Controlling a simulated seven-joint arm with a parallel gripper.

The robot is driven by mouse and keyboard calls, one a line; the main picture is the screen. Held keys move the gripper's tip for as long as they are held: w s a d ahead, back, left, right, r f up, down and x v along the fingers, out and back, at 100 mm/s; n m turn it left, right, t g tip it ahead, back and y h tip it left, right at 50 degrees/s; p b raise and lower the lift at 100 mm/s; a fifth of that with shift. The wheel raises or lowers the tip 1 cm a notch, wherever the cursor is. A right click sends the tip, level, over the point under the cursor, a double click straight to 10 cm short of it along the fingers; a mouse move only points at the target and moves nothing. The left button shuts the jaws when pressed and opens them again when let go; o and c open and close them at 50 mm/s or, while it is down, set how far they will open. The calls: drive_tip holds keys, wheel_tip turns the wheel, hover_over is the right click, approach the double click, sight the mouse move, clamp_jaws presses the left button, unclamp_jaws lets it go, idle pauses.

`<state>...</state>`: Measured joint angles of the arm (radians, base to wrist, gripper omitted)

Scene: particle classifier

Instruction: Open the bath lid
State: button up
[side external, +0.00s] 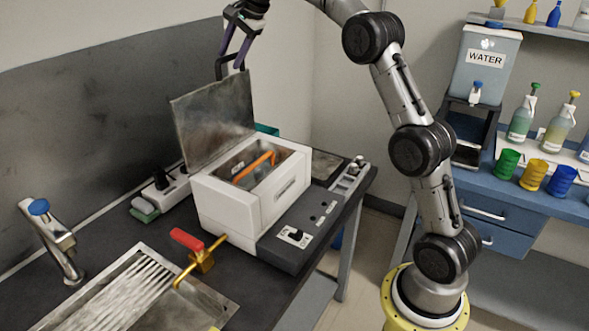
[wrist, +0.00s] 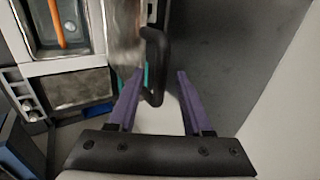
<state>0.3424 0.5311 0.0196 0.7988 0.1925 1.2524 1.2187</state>
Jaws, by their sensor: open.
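The bath (side external: 228,207) is a white box on the dark bench, its basin (side external: 238,163) showing with an orange item (side external: 255,167) in it. Its metal lid (side external: 214,120) stands raised, close to upright, at the back of the box. The lid also shows nearly edge-on in the wrist view (wrist: 124,35), with a dark loop handle (wrist: 162,65). My gripper (side external: 233,66) is at the lid's top edge with its purple fingers pointing down. In the wrist view my gripper (wrist: 157,75) is open, and the handle's end shows between the fingers. I cannot tell whether they touch it.
A brass valve with a red lever (side external: 187,239) sticks out of the bath's front left. A sink (side external: 125,295) and tap (side external: 50,240) are at the lower left. The wall stands close behind the lid.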

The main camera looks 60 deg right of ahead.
drive_tip(key=shift+v, duration=2.55)
drive_tip(key=s+a+r+n+t, duration=0.1)
drive_tip(key=s+a+r, duration=0.6)
drive_tip(key=a+r, duration=0.1)
drive_tip(key=s+a+f+n, duration=0.2)
drive_tip(key=s+a+n, duration=0.35)
drive_tip(key=s, duration=0.75)
drive_tip(key=s+a+f+n+g, duration=0.1)
drive_tip(key=s+f+n, duration=0.4)
drive_tip(key=s+f, duration=0.4)
drive_tip(key=s+a+f+n+g, duration=0.1)
drive_tip(key=s+a+f+n, duration=0.1)
drive_tip(key=s+f+n, duration=0.4)
drive_tip(key=shift+s+f, duration=2.05)
drive_tip(key=shift+f, duration=2.45)
